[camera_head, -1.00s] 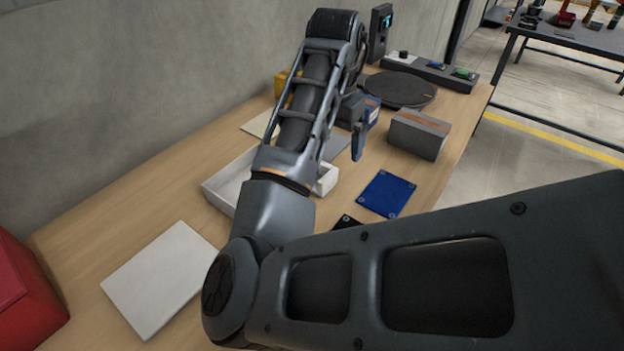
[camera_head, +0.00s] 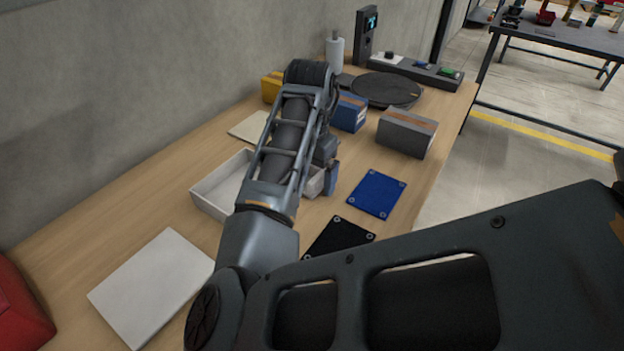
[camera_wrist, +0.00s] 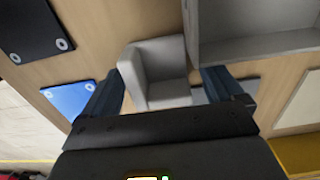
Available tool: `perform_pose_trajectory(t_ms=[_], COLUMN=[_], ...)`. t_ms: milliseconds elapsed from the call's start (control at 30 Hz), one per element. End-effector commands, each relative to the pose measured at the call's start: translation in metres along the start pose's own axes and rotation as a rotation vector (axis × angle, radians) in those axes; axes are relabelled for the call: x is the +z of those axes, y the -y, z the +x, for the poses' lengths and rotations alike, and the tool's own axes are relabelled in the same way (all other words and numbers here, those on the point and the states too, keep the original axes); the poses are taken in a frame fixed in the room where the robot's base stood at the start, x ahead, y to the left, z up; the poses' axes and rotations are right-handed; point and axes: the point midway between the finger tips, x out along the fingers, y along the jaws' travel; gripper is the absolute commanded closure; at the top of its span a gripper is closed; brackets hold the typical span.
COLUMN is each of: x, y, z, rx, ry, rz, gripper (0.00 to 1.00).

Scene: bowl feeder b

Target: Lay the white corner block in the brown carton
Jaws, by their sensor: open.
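The white corner block (camera_wrist: 155,78) shows in the wrist view as a pale L-shaped piece with two upright walls. It lies on the wooden table beside an open white tray. My gripper (camera_wrist: 165,80) is open, with one dark blue finger on each side of the block; I cannot tell whether they touch it. I see no plainly brown carton; a grey box (camera_head: 407,132) with a brown strip stands at the table's right edge.
The white tray (camera_head: 208,200) is partly behind my arm. A blue plate (camera_head: 377,194) and a black plate (camera_head: 340,236) lie to its right. A white panel (camera_head: 150,285) lies in front. Blue (camera_head: 350,113) and yellow (camera_head: 271,87) boxes and a dark disc (camera_head: 386,90) are farther back.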

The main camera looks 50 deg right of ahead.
Motion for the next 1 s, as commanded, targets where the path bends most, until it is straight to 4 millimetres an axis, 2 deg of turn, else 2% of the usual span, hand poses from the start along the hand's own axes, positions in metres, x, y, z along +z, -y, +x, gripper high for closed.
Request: perform_pose_trajectory(t_ms=[133, 767, 1000], x=[0.0000, 0.0000, -0.0001], y=[0.0000, 0.0000, 0.0000], z=[-0.0002, -0.0005, -0.0026], rx=[0.000, 0.000, 0.000], ry=[0.000, 0.000, 0.000], rz=[0.000, 0.000, 0.000], gripper=[0.07, 0.66, 0.66])
